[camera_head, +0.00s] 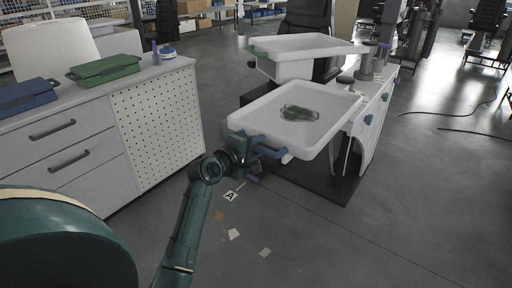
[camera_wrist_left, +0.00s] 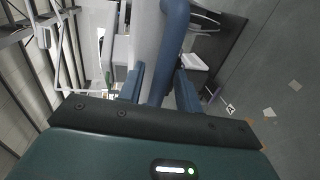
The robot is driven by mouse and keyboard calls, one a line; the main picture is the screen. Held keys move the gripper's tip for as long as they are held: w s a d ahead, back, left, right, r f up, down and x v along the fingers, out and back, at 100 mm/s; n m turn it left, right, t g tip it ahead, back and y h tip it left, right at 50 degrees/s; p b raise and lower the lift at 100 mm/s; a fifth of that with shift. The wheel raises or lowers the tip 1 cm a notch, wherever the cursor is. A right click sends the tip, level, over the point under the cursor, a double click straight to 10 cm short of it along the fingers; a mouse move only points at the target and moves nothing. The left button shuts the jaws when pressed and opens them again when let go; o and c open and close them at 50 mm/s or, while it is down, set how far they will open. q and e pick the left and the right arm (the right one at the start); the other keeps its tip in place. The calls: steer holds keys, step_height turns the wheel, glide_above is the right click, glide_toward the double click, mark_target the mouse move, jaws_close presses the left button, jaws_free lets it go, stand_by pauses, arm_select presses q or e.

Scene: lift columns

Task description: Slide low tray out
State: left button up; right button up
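The low tray (camera_head: 318,130) is a white shallow tray at the centre of the head view, on the stand below an upper white tray (camera_head: 305,46). A dark green item (camera_head: 299,113) lies in it. A blue handle bar (camera_wrist_left: 170,40) is on its near side. My left gripper (camera_head: 262,151) is at that near-left edge. In the left wrist view, the bar passes between the two blue fingers of the gripper (camera_wrist_left: 161,85), with narrow gaps seeming to show at its sides, so it looks open around the bar. My right gripper is not in view.
A grey drawer cabinet (camera_head: 75,150) with a perforated panel stands at the left, bearing a green case (camera_head: 104,68) and a blue case (camera_head: 25,95). Small paper scraps (camera_head: 234,234) lie on the floor. The floor in front and right is mostly clear.

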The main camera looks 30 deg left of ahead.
arm_select(q)
steer(key=shift+c, duration=0.3)
jaws_close()
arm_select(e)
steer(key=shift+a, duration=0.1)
arm_select(q)
steer(key=shift+s, duration=0.1)
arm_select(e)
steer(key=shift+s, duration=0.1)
